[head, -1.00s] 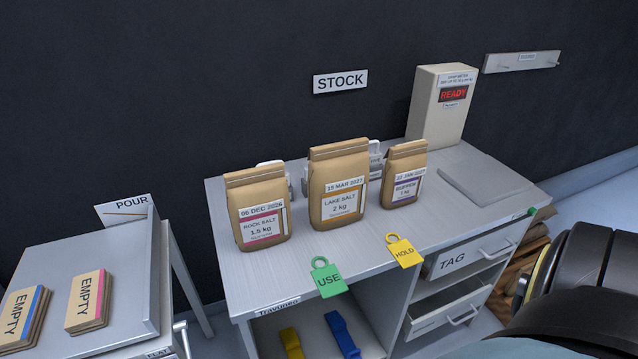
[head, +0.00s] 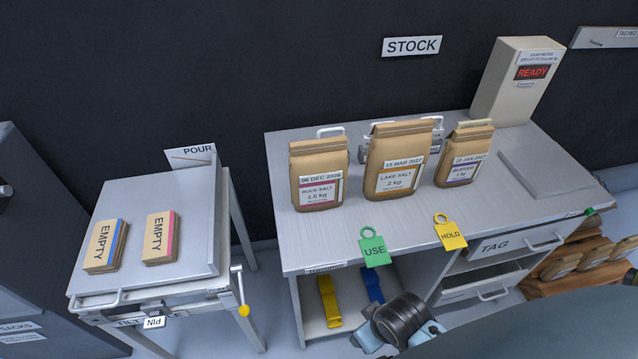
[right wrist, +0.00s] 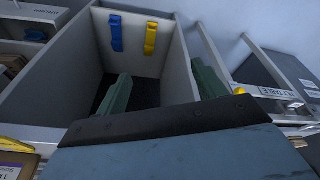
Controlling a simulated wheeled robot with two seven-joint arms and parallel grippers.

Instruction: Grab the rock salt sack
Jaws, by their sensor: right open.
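The rock salt sack (head: 319,192) is a brown paper bag with a pink-edged label reading 06 DEC 2026, 1.5 kg. It stands upright at the left end of the stock table (head: 300,235) in the head view. The lake salt sack (head: 398,165) stands just right of it, and the smaller buffer sack (head: 463,160) further right. My right gripper (right wrist: 162,88) is open in the right wrist view, its two green fingers wide apart with nothing between them. It faces the table's open shelf, away from the rock salt sack. My left gripper is not in view.
Green USE (head: 374,250) and yellow HOLD (head: 450,233) tags hang at the front edge. Blue and yellow tools (head: 328,300) are in the shelf below. Left is a tilt table (head: 190,220) with two EMPTY stacks. A READY box (head: 515,85) stands at the back right.

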